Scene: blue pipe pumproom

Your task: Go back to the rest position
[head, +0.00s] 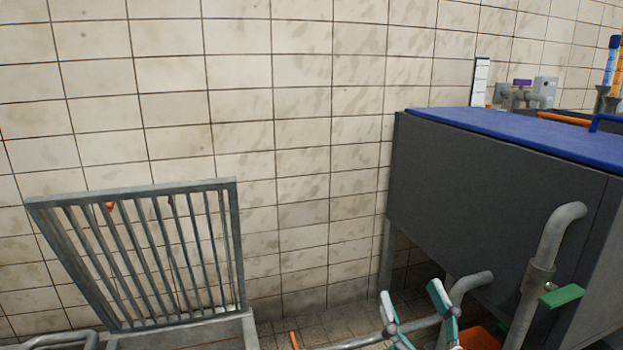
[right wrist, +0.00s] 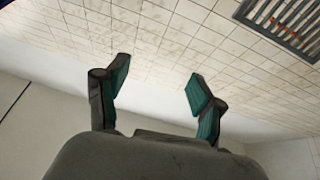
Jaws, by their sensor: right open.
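My right gripper (head: 412,308) shows at the bottom of the head view, right of the middle, in front of the dark cabinet's lower left side. Its green-padded fingers are spread apart with nothing between them. In the right wrist view the two fingers (right wrist: 158,92) also stand wide apart and empty, with tiled wall behind them. My left gripper is not in view.
A raised metal grate (head: 205,255) leans near the tiled wall at the left. A dark grey cabinet (head: 470,190) with a blue top (head: 530,132) fills the right. A grey pipe (head: 552,240) with a green handle (head: 561,296) stands before it. Tiled floor shows between grate and cabinet.

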